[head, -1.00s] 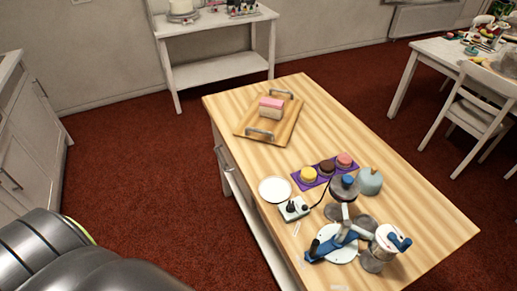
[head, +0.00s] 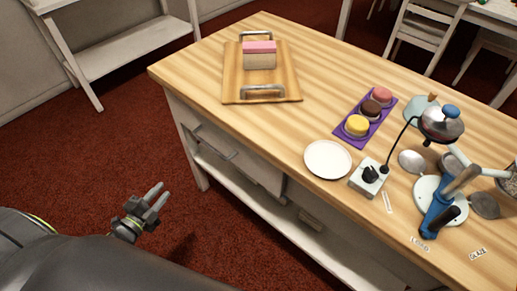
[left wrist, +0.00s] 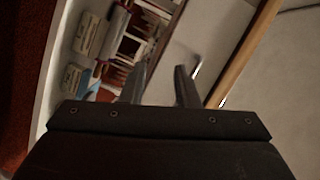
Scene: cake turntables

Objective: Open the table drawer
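The wooden-topped white table (head: 215,115) has a white drawer front (head: 255,170) in its near side, below the top. The drawer looks shut. Its metal bar handle (head: 212,143) runs along the front. My left gripper (head: 161,191) is left of the table, over the red floor, clearly apart from the handle. Its two fingers are parted with nothing between them. In the left wrist view, the open gripper (left wrist: 160,69) points towards the table side, and a shiny curved bar, probably the handle (left wrist: 188,48), shows beyond the fingers. My right gripper is not in view.
On the top are a wooden tray (head: 232,88) with a pink-topped cake block (head: 259,57), a purple mat (head: 345,139) with small cakes, a white plate (head: 327,160) and turntable gear. A lower shelf (head: 240,195) runs under the drawer. Floor left of the table is clear.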

